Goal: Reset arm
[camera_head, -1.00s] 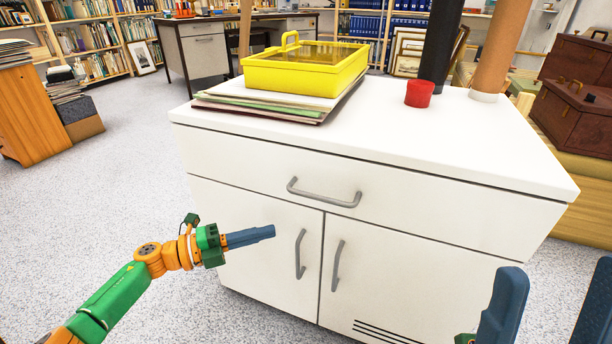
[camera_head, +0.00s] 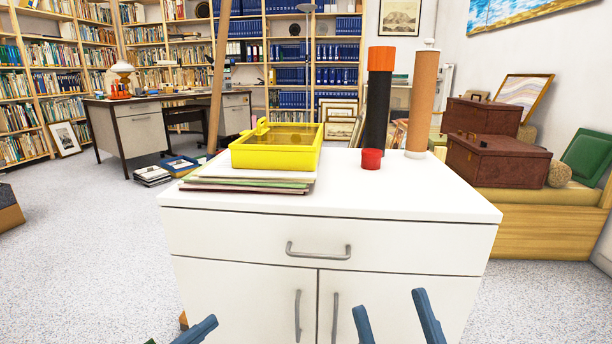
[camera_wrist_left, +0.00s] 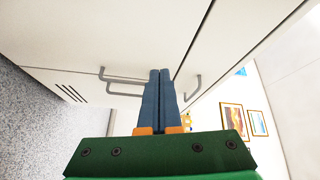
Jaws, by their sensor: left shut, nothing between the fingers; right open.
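My right gripper (camera_head: 390,305) is at the bottom of the head view, right of the left one. Its two blue fingers are apart and empty. Most of both arms is out of view.
The white cabinet (camera_head: 420,195) has a drawer handle (camera_head: 318,251) and two doors, all closed. On top are a yellow box (camera_head: 277,155) on a stack of folders (camera_head: 250,188), a red cap (camera_head: 371,159), a black tube (camera_head: 378,110) and a brown tube (camera_head: 421,100). Open floor lies left.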

